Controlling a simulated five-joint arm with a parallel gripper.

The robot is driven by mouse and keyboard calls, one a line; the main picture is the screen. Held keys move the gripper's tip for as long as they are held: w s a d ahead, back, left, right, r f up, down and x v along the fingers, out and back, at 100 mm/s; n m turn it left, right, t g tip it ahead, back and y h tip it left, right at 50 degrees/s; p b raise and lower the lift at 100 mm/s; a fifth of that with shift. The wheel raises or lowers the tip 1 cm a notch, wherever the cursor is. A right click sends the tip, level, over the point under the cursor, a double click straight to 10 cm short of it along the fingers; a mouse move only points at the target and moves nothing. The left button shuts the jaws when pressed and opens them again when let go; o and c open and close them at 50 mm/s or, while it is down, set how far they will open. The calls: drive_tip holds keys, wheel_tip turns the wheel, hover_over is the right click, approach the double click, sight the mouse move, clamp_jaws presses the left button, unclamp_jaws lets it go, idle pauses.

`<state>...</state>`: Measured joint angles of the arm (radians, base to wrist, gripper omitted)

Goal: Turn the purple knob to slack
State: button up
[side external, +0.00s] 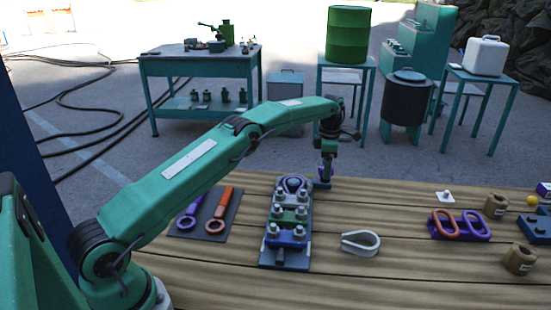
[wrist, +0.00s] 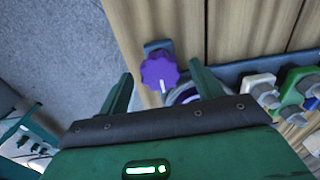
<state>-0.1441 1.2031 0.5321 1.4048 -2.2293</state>
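The purple knob (wrist: 160,70) shows in the wrist view, with a scalloped rim and a white line pointing toward the bottom of the picture. It sits by a blue-grey mount (wrist: 157,46) at the table's edge. My gripper (wrist: 159,68) is open, with one green finger left of the knob and one right of it, and gaps on both sides. In the side view my gripper (side external: 326,176) points down at the table's far edge, just behind the clamp block (side external: 288,228). There the knob is mostly hidden by the fingers. No slack marking is readable.
The clamp block with several bolts stands close to my gripper. Purple and orange wrenches (side external: 215,212) lie on a dark mat to its left. A pale U-shaped thimble (side external: 360,243) lies to its right. Purple and orange rings (side external: 459,225) lie farther right.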

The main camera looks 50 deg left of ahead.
drive_tip(key=shift+r, duration=0.1)
drive_tip(key=shift+w+r, duration=0.1)
drive_tip(key=shift+r, duration=3.5)
